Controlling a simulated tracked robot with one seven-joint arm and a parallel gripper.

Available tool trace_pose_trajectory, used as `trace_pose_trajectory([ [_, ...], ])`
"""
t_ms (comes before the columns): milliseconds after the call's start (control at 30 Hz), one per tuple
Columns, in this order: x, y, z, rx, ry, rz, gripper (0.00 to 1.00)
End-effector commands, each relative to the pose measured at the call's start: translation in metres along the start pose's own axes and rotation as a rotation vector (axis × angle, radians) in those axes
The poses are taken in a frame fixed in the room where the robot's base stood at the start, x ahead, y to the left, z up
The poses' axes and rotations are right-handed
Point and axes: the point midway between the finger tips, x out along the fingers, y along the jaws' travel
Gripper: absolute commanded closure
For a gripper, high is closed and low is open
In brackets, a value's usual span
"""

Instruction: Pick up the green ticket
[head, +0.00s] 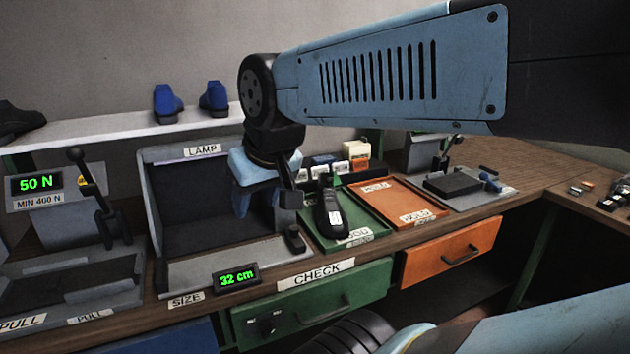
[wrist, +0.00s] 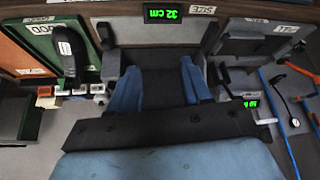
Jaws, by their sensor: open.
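My gripper (head: 264,203) hangs in front of the dark booth labelled LAMP, its fingers spread and nothing between them. In the wrist view the two blue fingers of my gripper (wrist: 160,88) stand apart over the booth's dark floor.
The green tray (head: 371,234) holds a black shoe (head: 331,212) with a white label. An orange tray (head: 388,191) lies right of it. The LAMP booth (head: 160,215) has a 32 cm display (head: 237,278) in front. A press (head: 100,205) with a lever stands left.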

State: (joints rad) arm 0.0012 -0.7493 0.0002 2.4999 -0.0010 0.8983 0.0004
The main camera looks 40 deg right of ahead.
Motion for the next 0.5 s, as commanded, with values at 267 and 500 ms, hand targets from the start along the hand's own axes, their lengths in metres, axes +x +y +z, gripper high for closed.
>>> trace_pose_trajectory([
  [267,0.023,0.025,-0.033,0.059,0.066,0.119,0.51],
  [500,0.058,0.095,-0.078,0.111,0.181,0.286,0.51],
])
